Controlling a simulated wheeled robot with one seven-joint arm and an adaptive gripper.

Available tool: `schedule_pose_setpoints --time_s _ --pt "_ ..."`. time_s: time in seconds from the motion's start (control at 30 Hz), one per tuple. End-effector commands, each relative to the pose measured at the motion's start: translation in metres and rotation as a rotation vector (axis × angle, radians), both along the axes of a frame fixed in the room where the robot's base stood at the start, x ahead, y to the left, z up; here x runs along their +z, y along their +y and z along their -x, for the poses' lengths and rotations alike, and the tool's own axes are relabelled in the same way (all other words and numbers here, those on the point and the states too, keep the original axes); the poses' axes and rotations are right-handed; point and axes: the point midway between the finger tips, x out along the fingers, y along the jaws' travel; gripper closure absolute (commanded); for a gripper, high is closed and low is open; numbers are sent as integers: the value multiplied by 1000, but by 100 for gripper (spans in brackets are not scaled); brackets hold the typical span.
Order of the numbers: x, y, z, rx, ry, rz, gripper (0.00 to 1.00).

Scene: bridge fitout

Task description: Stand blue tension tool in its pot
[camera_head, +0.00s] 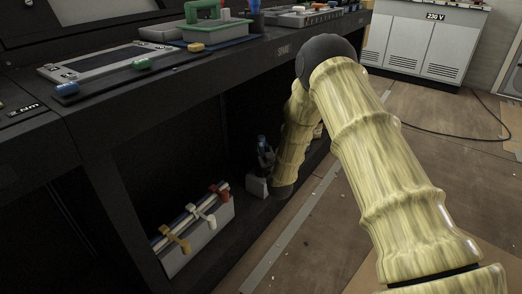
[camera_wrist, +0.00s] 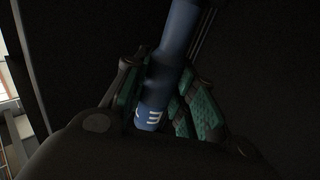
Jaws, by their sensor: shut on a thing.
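The blue tension tool (camera_wrist: 179,30) lies between the teal finger pads of my gripper (camera_wrist: 160,78) in the wrist view, with white marking on its near end. My gripper is shut on it. In the head view the tool's blue top (camera_head: 262,141) shows above my gripper (camera_head: 265,156), inside the dark opening under the console. A small light grey block-like thing (camera_head: 256,187) stands just below my gripper; I cannot tell whether it is the pot. The tool's lower end is hidden.
A grey holder (camera_head: 207,238) with yellow, white and red clamps stands left in the opening. The console top (camera_head: 110,105) overhangs it and carries a green-handled box (camera_head: 207,28) and a blue upright thing (camera_head: 256,16). A cable crosses the floor at right.

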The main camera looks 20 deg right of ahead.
Motion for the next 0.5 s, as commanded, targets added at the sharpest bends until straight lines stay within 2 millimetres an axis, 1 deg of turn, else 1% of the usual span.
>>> schedule_pose_setpoints --time_s 0.5 --pt "-12 0 0 0 -1 0 100"
